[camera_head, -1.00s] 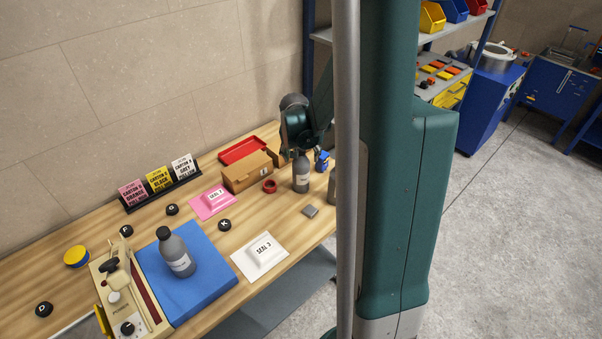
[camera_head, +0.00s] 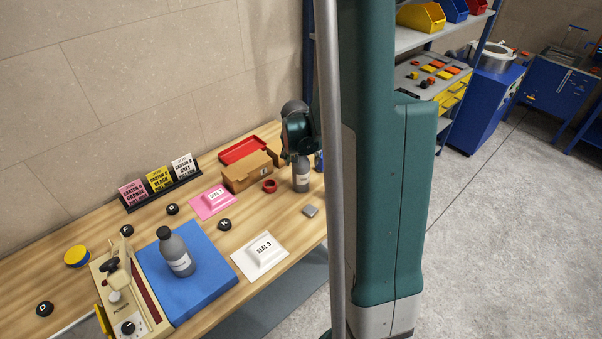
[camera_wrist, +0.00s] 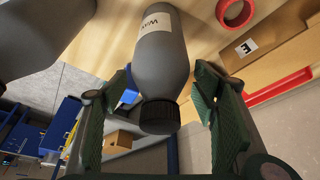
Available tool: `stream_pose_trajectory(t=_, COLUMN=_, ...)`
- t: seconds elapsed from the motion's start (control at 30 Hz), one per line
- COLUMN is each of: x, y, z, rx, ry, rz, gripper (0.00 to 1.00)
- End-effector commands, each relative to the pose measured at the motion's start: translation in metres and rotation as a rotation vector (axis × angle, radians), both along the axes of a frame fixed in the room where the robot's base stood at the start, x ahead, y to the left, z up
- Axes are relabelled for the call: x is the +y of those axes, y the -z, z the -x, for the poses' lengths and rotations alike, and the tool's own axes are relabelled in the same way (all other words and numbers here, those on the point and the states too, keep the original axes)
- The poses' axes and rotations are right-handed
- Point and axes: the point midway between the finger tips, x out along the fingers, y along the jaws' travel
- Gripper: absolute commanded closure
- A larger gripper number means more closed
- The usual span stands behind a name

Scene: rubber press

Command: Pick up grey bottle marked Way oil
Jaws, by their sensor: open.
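A grey bottle with a black cap and a pale label whose visible letters begin "Wa" (camera_wrist: 162,58) lies between the fingers of my gripper (camera_wrist: 165,82) in the wrist view. The fingers are open, one on each side near the cap end, with gaps visible. In the head view a grey bottle (camera_head: 301,178) stands upright on the table below my gripper (camera_head: 299,152); its top is hidden by the gripper. Another grey bottle (camera_head: 178,255) stands on the blue mat (camera_head: 210,290). A further dark grey bottle (camera_wrist: 35,35) is close by at the wrist view's upper left.
A blue item (camera_wrist: 122,98) shows behind the left finger. My column hides the table's right end.

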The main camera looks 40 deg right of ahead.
Motion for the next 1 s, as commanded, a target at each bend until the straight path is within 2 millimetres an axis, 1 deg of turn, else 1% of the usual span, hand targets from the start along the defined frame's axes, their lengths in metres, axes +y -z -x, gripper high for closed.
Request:
stream_pose_trajectory(t=0.1, x=0.0000, y=-0.0001, z=0.0000, rx=0.000, ry=0.000, rz=0.000, gripper=0.41)
stream_pose_trajectory(t=0.13, x=0.0000, y=-0.0001, z=0.0000, rx=0.000, ry=0.000, rz=0.000, gripper=0.44)
stream_pose_trajectory(t=0.5, x=0.0000, y=0.0000, z=0.0001, rx=0.000, ry=0.000, rz=0.000, gripper=0.93)
stream_pose_trajectory(t=0.53, x=0.0000, y=0.0000, z=0.0002, rx=0.000, ry=0.000, rz=0.000, gripper=0.96)
stream_pose_trajectory(t=0.83, x=-0.0001, y=-0.0008, z=0.0003, rx=0.000, ry=0.000, rz=0.000, gripper=0.96)
stream_pose_trajectory(t=1.0, x=0.0001, y=-0.0052, z=0.0004, rx=0.000, ry=0.000, rz=0.000, gripper=0.96)
